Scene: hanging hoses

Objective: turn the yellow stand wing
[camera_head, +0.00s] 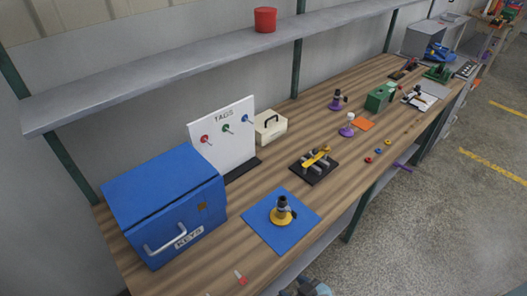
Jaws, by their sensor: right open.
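The yellow stand (281,217) stands upright on a blue mat (262,232) near the front edge of the workbench. It has a round yellow base and a dark upper body with a small part sticking out to the right, too small to tell whether this is the wing. My right gripper (313,288) shows only in part at the bottom edge, below and apart from the stand. It is open, and nothing is seen between its fingers. My left gripper is out of view.
A blue KEYS box (160,190) and a white TAGS board (222,135) stand left of the mat. A black fixture with a yellow bar (316,157) lies behind it. A purple stand (337,104) is farther back. A grey shelf (200,65) runs above the bench.

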